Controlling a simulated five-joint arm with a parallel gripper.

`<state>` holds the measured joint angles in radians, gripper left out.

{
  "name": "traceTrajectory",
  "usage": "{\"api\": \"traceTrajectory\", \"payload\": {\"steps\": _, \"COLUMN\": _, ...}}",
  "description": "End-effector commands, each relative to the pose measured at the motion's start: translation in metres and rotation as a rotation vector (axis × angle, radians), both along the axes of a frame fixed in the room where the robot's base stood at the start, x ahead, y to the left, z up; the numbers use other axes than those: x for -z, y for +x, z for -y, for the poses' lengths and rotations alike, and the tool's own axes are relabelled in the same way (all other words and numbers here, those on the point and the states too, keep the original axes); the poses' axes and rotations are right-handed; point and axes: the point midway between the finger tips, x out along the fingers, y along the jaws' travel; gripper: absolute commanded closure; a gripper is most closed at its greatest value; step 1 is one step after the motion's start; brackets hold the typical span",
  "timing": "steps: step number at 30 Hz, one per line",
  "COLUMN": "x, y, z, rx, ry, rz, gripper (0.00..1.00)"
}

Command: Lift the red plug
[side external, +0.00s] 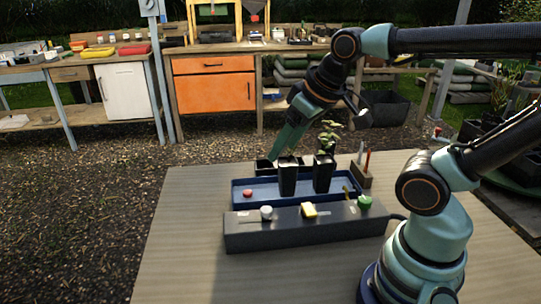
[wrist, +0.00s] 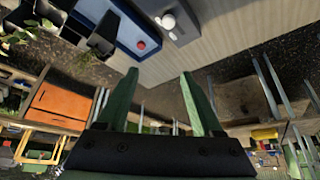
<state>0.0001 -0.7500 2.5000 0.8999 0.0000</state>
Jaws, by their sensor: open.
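The red plug (side external: 248,193) is a small, rounded red piece at the left end of the long blue tray (side external: 235,200). In the wrist view the red plug (wrist: 141,44) shows in the blue tray (wrist: 119,29), just beyond the two green fingertips. My gripper (side external: 274,156) hangs tilted down behind the tray, beside the black pots and higher than the plug. In the wrist view my gripper (wrist: 158,74) is open, with nothing between its fingers. The plug is apart from the fingers.
Black pots (side external: 288,178) stand in and behind the tray, one (side external: 323,174) holding a leafy plant. The wooden table (side external: 190,215) is clear at left.

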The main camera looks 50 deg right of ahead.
Motion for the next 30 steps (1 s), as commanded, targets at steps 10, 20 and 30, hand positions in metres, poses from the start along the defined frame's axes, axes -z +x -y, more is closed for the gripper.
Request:
{"api": "traceTrajectory", "payload": {"steps": 10, "x": -0.001, "y": 0.007, "z": 0.002, "rx": -0.04, "ry": -0.023, "rz": -0.024, "gripper": 0.32}}
{"api": "traceTrajectory", "payload": {"steps": 20, "x": 0.004, "y": 0.064, "z": 0.018, "rx": -0.364, "ry": -0.166, "rz": -0.197, "gripper": 0.32}}
{"api": "traceTrajectory", "payload": {"steps": 30, "x": 0.051, "y": 0.129, "z": 0.041, "rx": -0.764, "ry": -0.247, "rz": -0.368, "gripper": 0.32}}
